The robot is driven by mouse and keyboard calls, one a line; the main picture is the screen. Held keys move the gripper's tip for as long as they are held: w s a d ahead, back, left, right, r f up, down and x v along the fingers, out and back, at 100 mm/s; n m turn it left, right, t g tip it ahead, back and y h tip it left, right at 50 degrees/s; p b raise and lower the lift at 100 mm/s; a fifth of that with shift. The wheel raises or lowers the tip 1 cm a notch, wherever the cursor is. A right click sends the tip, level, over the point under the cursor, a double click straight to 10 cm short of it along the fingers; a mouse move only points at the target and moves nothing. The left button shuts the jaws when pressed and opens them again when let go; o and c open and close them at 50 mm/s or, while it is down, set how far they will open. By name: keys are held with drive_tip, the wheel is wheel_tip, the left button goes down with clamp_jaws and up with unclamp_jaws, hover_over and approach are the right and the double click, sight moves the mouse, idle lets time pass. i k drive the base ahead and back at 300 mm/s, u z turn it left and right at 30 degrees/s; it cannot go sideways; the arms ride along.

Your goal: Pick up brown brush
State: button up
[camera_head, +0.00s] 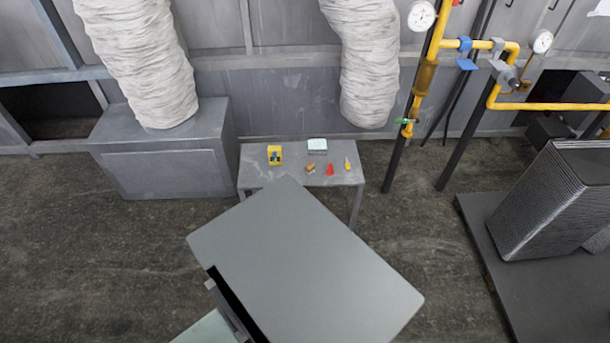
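A small brown object (310,168), which looks like the brown brush, lies on a small grey table (258,178) against the far wall.
A grey cabinet (165,165) stands left, yellow pipes (420,85) right. Floor left of the table's front (100,250) is clear.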

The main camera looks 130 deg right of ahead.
sight(310, 168)
drive_tip(key=z, duration=3.65)
drive_tip(key=i, duration=1.5)
